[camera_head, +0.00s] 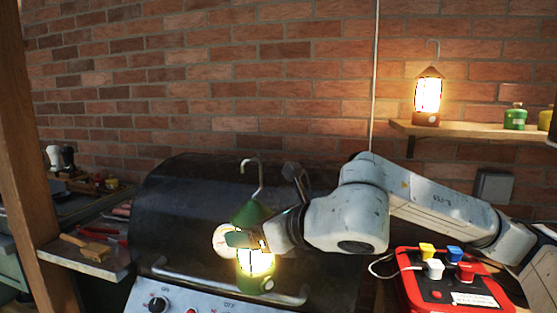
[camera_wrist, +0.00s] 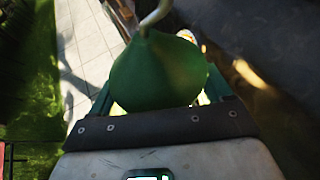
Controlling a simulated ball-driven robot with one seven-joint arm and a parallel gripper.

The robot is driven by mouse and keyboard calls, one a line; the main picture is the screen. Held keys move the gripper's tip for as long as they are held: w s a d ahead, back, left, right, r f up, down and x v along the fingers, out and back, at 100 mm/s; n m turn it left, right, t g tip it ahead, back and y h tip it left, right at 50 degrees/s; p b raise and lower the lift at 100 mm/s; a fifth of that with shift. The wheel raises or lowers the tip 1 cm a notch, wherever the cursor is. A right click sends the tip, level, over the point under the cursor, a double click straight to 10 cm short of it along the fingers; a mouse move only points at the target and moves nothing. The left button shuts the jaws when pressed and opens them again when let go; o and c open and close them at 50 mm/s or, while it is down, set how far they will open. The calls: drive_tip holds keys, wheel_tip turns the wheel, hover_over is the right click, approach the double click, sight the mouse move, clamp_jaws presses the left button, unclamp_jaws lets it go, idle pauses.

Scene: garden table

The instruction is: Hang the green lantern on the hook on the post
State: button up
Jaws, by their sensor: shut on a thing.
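The green lantern (camera_head: 254,262) is lit and hangs upright in the air in front of the black grill, with its metal hook loop pointing up. My gripper (camera_head: 246,240) is shut on it just below its green cone top. In the wrist view the lantern's green top (camera_wrist: 160,70) fills the middle, and its pale hook stem rises out of the top edge. The gripper's jaws are mostly hidden under the lantern top there. A wooden post (camera_head: 40,180) stands at the left edge in the head view; I cannot make out a hook on it.
A black grill (camera_head: 200,200) stands behind the lantern. A wall shelf (camera_head: 470,134) at right holds a lit brown lantern (camera_head: 428,95) and small canisters. A side shelf (camera_head: 90,262) holds a brush beside the post.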

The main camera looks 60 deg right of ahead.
drive_tip(key=w+a+f+n+y, duration=0.15)
drive_tip(key=a+f, duration=0.45)
drive_tip(key=f, duration=0.7)
drive_tip(key=w+a+f, duration=0.3)
drive_tip(key=a+f, duration=0.2)
drive_tip(key=f, duration=0.8)
drive_tip(key=w+a+f+n+y, duration=0.1)
drive_tip(key=w+a+f, duration=0.35)
drive_tip(key=f, duration=0.85)
drive_tip(key=w+a+r, duration=0.2)
drive_tip(key=w+r, duration=0.7)
drive_tip(key=r, duration=0.4)
drive_tip(key=shift+a, duration=0.1)
drive_tip(key=shift+s+f, duration=0.1)
drive_tip(key=shift+f, duration=0.15)
drive_tip(key=shift+s+f, duration=0.25)
drive_tip(key=shift+f, duration=0.1)
